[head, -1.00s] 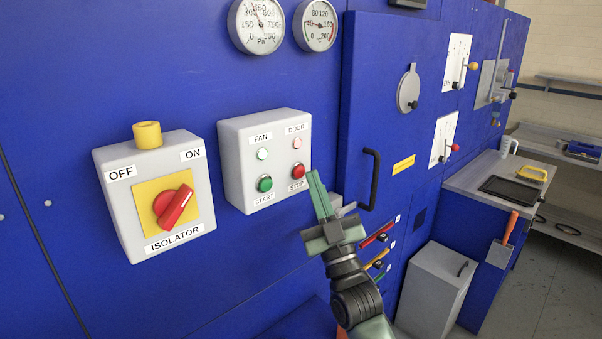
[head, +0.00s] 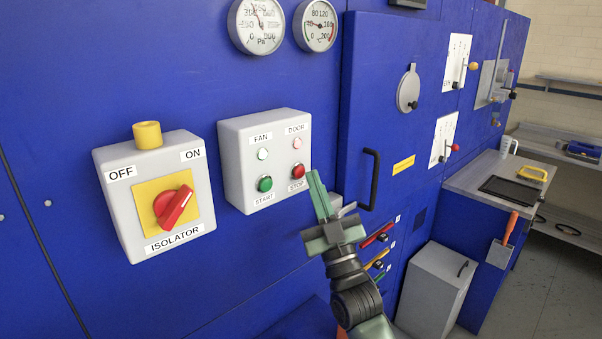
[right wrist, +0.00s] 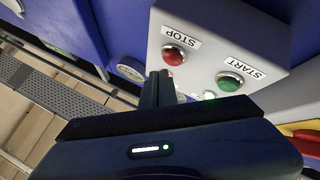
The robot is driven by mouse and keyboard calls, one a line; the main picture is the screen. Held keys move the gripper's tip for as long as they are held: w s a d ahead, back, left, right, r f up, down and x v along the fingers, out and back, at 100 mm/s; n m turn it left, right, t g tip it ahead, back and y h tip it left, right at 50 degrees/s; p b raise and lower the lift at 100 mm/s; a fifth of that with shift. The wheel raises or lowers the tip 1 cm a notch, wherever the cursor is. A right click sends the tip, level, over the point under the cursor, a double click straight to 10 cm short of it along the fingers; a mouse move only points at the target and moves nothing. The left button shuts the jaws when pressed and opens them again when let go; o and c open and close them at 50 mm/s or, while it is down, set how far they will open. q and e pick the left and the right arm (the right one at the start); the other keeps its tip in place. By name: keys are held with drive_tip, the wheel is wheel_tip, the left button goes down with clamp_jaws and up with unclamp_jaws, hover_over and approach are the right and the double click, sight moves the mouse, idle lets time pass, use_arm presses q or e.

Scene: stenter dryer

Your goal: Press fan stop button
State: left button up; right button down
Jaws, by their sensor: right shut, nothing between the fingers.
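The red fan stop button (head: 298,171) is at the lower right of the grey fan box (head: 234,160), above its STOP label. The green start button (head: 265,184) is to its left. My right gripper (head: 313,175) is shut and empty, its fingertips just right of the stop button in the head view. In the right wrist view the red button (right wrist: 174,55) stands clear beyond the shut fingertips (right wrist: 157,74), and the green button (right wrist: 230,82) is to its right. I see no contact with the red button. My left gripper is not in view.
The isolator box (head: 155,195) with its red rotary knob is left of the fan box. A black door handle (head: 371,179) is right of my gripper. Two gauges (head: 257,25) are above. Colored levers (head: 377,235) sit below right of the gripper.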

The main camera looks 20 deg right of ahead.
drive_tip(key=shift+w+a, duration=0.1)
drive_tip(key=shift+w, duration=0.1)
idle(0.5)
drive_tip(key=shift+w, duration=0.25)
drive_tip(key=shift+w+a, duration=0.25)
drive_tip(key=shift+w, duration=0.2)
idle(0.8)
drive_tip(key=shift+s, duration=0.1)
drive_tip(key=shift+s+d, duration=0.35)
drive_tip(key=shift+s, duration=0.4)
drive_tip(key=s, duration=0.1)
drive_tip(key=s+d, duration=0.1)
drive_tip(key=s, duration=0.1)
drive_tip(key=s+p, duration=0.1)
drive_tip(key=shift+s+d, duration=0.3)
drive_tip(key=shift+s, duration=0.05)
